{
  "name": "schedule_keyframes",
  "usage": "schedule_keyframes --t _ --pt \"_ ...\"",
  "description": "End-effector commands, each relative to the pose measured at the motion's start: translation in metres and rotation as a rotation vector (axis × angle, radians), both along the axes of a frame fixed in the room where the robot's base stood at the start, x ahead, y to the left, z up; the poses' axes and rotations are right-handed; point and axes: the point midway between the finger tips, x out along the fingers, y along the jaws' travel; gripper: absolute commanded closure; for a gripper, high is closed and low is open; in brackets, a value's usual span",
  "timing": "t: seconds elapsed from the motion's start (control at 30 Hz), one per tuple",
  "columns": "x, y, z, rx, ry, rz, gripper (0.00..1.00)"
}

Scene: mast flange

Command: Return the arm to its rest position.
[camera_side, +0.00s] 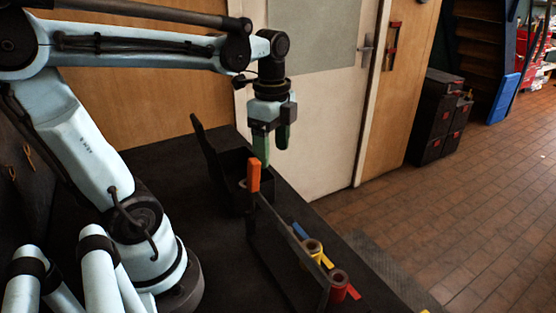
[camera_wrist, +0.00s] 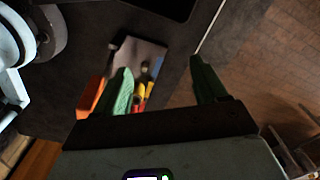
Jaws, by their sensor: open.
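My gripper (camera_side: 272,152) hangs fingers-down above the black table in the side view, its two green fingers apart with nothing between them. In the wrist view my gripper (camera_wrist: 161,68) also shows its green fingers spread wide. My arm reaches across the top of the side view, bent down at the wrist.
A black open-lidded box (camera_side: 231,180) stands behind the panel. Yellow (camera_side: 313,248) and red (camera_side: 339,284) ring-ended parts and a blue part (camera_side: 300,230) are at the panel's right. The black table (camera_side: 205,262) is bare left of the panel. A door (camera_side: 318,115) stands behind.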

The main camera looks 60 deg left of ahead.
Motion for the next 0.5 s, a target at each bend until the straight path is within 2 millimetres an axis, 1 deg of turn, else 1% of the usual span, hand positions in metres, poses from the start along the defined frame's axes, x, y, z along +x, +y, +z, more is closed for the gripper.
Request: schedule_keyframes --t 0.03,0.2,0.33,0.5 --pt "0.001 -0.009 0.004 0.000 0.000 -0.007 0.28" --pt "0.001 -0.035 0.018 0.000 0.000 -0.006 0.28" --pt "0.000 -0.051 0.026 0.000 0.000 -0.005 0.28" --pt "-0.002 -0.063 0.033 0.000 0.000 -0.001 0.28"
